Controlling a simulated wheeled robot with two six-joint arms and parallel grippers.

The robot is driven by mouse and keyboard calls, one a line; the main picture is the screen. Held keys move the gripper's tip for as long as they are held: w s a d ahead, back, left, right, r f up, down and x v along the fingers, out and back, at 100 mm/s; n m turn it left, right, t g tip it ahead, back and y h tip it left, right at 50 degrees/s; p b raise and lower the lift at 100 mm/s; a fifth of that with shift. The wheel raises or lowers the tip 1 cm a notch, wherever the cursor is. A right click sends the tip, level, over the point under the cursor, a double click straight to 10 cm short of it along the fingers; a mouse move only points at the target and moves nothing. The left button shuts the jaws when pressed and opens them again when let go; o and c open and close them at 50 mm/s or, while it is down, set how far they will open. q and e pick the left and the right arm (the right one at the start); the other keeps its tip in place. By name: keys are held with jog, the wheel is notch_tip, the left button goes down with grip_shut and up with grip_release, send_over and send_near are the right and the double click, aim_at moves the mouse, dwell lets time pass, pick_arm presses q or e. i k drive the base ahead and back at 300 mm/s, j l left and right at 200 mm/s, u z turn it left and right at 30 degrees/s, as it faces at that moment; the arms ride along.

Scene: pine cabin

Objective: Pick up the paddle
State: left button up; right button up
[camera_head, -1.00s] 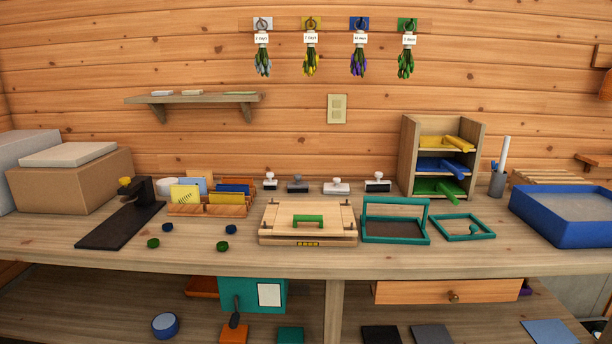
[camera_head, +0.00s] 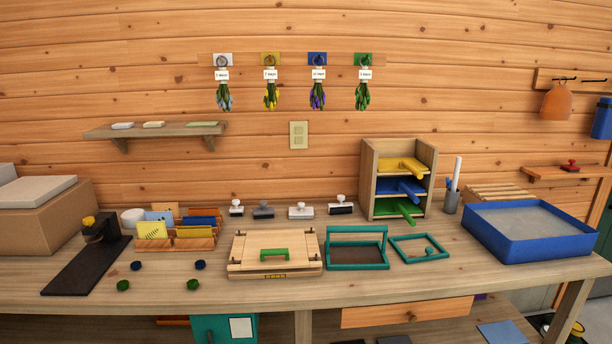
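I cannot tell for sure which thing is the paddle. An orange flat piece (camera_head: 556,103) with a narrower top hangs from a hook on the wall at the far right. In the small wooden rack (camera_head: 368,180), a yellow handled piece (camera_head: 402,165), a blue one (camera_head: 402,187) and a green one (camera_head: 400,208) lie on separate shelves, their handles sticking out to the front. Neither of my grippers is in view.
A blue tray (camera_head: 530,250) with grey contents stands at the bench's right. A wooden press (camera_head: 240,262), a teal frame (camera_head: 358,266), stamps and small discs lie on the bench (camera_head: 400,293). Its front strip is mostly clear. A blue bottle (camera_head: 602,119) hangs at far right.

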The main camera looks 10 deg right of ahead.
aim_at(458, 159)
jog(key=z, duration=1.45)
jog(key=i+l, duration=0.1)
jog(key=i, duration=0.3)
jog(key=i+l+z, duration=0.15)
jog(key=i, duration=0.2)
